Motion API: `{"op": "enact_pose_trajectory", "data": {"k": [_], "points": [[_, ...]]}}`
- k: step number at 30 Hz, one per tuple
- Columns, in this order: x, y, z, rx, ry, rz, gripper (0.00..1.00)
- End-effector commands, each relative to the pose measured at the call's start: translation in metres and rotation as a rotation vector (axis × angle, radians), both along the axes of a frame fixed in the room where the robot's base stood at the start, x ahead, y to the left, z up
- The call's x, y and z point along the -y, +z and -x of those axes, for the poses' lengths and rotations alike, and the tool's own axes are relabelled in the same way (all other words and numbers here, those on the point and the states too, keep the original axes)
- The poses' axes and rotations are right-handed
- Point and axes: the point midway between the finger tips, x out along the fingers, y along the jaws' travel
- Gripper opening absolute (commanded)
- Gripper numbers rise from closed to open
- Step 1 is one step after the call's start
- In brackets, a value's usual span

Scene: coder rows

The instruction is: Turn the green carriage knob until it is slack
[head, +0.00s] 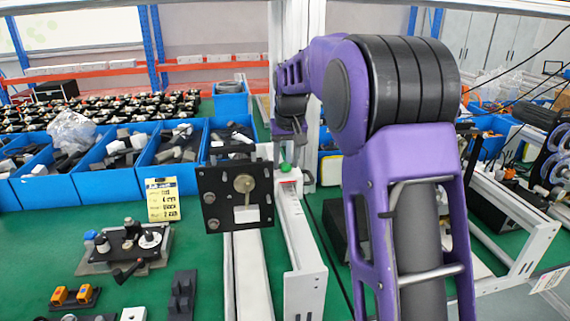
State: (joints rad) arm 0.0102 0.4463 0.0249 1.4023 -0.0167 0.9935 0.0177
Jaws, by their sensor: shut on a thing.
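The green carriage knob (285,167) is a small round green knob on top of a white and red block on the white rail, right of the middle plate. My gripper (287,150) hangs from the purple arm directly above it, pointing down. The gripper is shut on the knob, with part of the green showing below the fingers. The fingertips are small and partly dark in the head view, so the exact grip is hard to see.
A black plate (212,197) with a brass disc stands upright left of the knob. Blue bins (50,188) line the bench behind. A knobbed metal fixture (130,247) sits at left on the green bench (218,285). A white frame (500,250) stands at right.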

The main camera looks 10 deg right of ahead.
Motion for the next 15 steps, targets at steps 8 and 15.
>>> {"op": "enact_pose_trajectory", "data": {"k": [8,15], "points": [[0.0021,0.0020,-0.0002,-0.001,0.076,-0.001,0.00],[0.0037,0.0010,-0.0018,0.002,0.349,-0.003,0.00]]}}
